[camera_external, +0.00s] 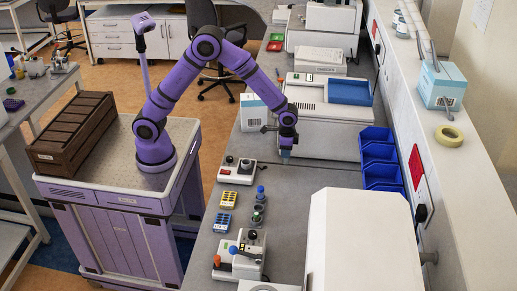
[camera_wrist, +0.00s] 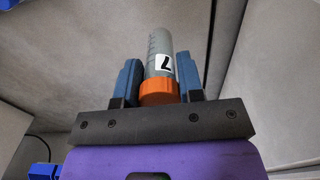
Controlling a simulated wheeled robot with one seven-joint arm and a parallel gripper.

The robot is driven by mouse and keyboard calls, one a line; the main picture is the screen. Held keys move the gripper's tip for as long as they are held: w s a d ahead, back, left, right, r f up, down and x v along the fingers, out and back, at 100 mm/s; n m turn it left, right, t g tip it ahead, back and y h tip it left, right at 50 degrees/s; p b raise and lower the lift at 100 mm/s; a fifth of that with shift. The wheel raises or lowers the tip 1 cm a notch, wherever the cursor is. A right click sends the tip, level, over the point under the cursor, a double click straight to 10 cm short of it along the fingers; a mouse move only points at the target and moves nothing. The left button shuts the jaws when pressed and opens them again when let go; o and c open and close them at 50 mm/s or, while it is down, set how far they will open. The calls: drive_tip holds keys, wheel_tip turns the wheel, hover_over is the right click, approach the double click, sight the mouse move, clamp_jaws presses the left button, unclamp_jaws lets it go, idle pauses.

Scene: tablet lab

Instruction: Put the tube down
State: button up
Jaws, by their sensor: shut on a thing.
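In the wrist view my gripper (camera_wrist: 160,82) has its two blue fingers on either side of a tube (camera_wrist: 160,45). The tube is grey and translucent with graduation marks, an orange cap (camera_wrist: 158,92) and a label with a dark "7". The cap sits at the palm end and the body points away from it. In the external view my gripper (camera_external: 287,150) is low over the grey bench (camera_external: 310,175), in front of a white machine. The tube is too small there to tell apart from the fingers, so its gap to the bench cannot be told.
A white machine with a blue panel (camera_external: 349,91) stands just behind my gripper. Blue bins (camera_external: 380,160) are to its right. A white and blue box (camera_external: 253,112) is to its left.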

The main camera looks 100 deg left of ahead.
wheel_tip(320, 180, down, 3)
drive_tip(key=shift+r, duration=0.2)
drive_tip(key=shift+w+f, duration=0.2)
drive_tip(key=shift+w, duration=0.15)
drive_tip(key=shift+w+d+f, duration=0.15)
drive_tip(key=shift+w+f, duration=0.7)
drive_tip(key=shift+w, duration=1.7)
drive_tip(key=shift+w+d+f, duration=0.15)
drive_tip(key=shift+w+f, duration=0.65)
drive_tip(key=shift+w, duration=1.7)
drive_tip(key=shift+w+d+f, duration=0.15)
drive_tip(key=shift+w+f, duration=0.7)
drive_tip(key=shift+w, duration=1.7)
drive_tip(key=shift+f, duration=0.1)
drive_tip(key=o, duration=0.9)
wheel_tip(320, 180, up, 12)
drive_tip(key=shift+r, duration=0.2)
